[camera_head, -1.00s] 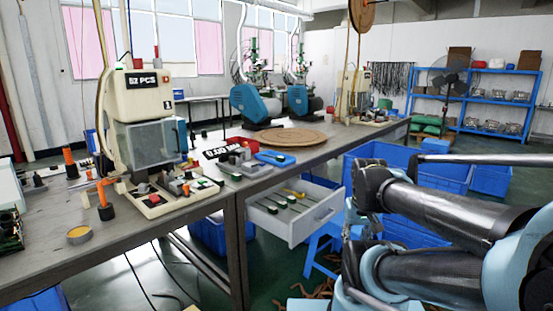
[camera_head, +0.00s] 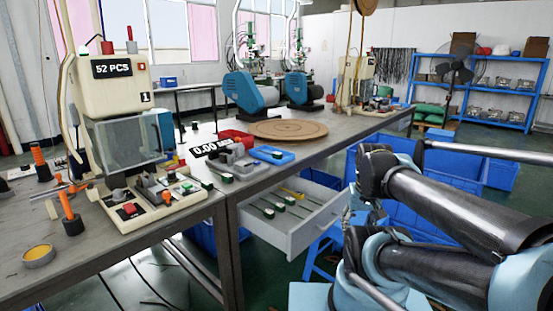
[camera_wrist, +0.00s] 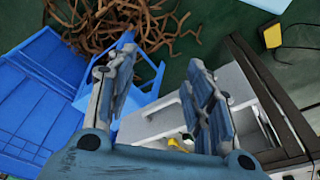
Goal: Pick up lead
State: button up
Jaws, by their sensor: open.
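A tangled heap of brown strips that look like leads (camera_wrist: 120,25) lies on the green floor at the top of the wrist view. No single lead stands apart clearly. My gripper (camera_wrist: 160,65) is open, its two fingers spread, with no lead between them. The heap shows beyond the fingertips, up and to the left, apart from them. In the head view my gripper (camera_head: 372,213) is mostly hidden by my arm, beside the open drawer. Black strips (camera_head: 395,66), perhaps leads too, hang on the far wall.
A white drawer (camera_head: 292,237) stands open under the workbench (camera_head: 188,240), close to my gripper. A blue stool (camera_wrist: 150,88) and blue crate (camera_wrist: 35,95) are near the fingers. A cream machine (camera_head: 107,92) and a round brown disc (camera_head: 287,130) are on the bench.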

jog(key=w+a+r+m+t+y, duration=0.1)
jog(key=w+a+r+m+y, duration=0.2)
jog(key=w, duration=0.4)
jog(key=w+a+r+m+y, duration=0.1)
jog(key=w+a+r+m, duration=0.3)
jog(key=w, duration=0.3)
jog(key=w+a+r+m+t+y, duration=0.1)
jog(key=w+a+m+y, duration=0.1)
jog(key=w+a+m, duration=0.45)
jog(key=m+t+y, duration=0.3)
jog(key=m+y, duration=0.2)
jog(key=m, duration=0.7)
send_near(278, 154)
jog(key=shift+n, duration=0.25)
jog(key=x, duration=1)
jog(key=shift+w+d, duration=0.1)
jog(key=shift+w, duration=0.3)
jog(key=c, duration=1.1)
